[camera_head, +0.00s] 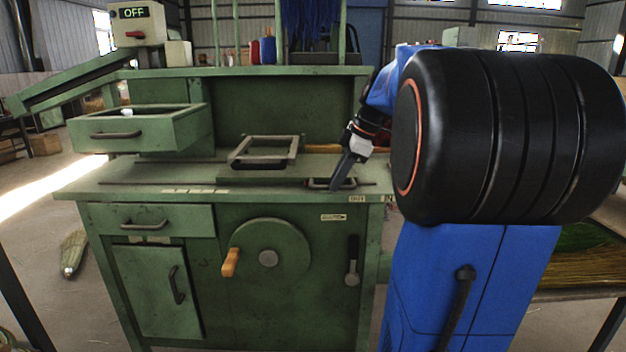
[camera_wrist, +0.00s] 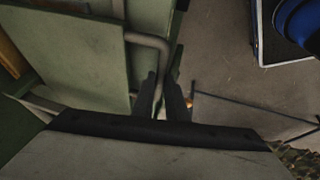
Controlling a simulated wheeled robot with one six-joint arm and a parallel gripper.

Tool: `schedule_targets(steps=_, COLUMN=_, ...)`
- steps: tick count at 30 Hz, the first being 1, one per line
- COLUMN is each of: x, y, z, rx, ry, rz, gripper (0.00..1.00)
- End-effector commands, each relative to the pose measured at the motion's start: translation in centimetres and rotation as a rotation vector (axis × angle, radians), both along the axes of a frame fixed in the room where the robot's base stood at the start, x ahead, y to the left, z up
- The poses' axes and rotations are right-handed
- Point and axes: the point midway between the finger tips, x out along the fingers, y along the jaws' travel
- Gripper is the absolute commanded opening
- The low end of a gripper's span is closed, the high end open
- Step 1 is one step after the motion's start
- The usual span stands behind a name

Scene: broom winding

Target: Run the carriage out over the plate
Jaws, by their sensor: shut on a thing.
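A grey rectangular open frame (camera_head: 292,150), which looks like the carriage, sits on the green worktop (camera_head: 120,180), right of its middle. My gripper (camera_head: 334,187) is low at the worktop's front right edge, at a small grey handle (camera_head: 317,183). In the wrist view my gripper (camera_wrist: 162,80) has its two dark fingers on either side of a bent grey handle bar (camera_wrist: 150,40), shut on it. The handle's link to the frame is not clear.
An open drawer (camera_head: 130,133) juts out at the left above the worktop. Below are a crank wheel (camera_head: 285,240) with a wooden knob, a lever (camera_head: 352,262) and a closed door (camera_head: 150,290). A box (camera_head: 137,22) reading OFF stands at the top left.

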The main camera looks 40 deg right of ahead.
Motion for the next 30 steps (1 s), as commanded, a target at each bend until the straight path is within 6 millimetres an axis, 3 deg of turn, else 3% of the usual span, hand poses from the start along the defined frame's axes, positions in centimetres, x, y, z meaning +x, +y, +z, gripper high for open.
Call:
schedule_targets(steps=9, x=-2.6, y=-3.5, z=0.0, rx=0.000, ry=0.002, rz=-0.002, gripper=0.00)
schedule_targets(steps=27, x=-3.3, y=-4.6, z=0.0, rx=-0.003, ry=0.004, rz=-0.001, gripper=0.00)
schedule_targets(steps=28, x=-3.3, y=-4.6, z=0.0, rx=-0.003, ry=0.004, rz=-0.001, gripper=0.19)
schedule_targets(steps=30, x=-3.3, y=-4.5, z=0.0, rx=-0.002, ry=0.003, rz=-0.001, gripper=0.31)
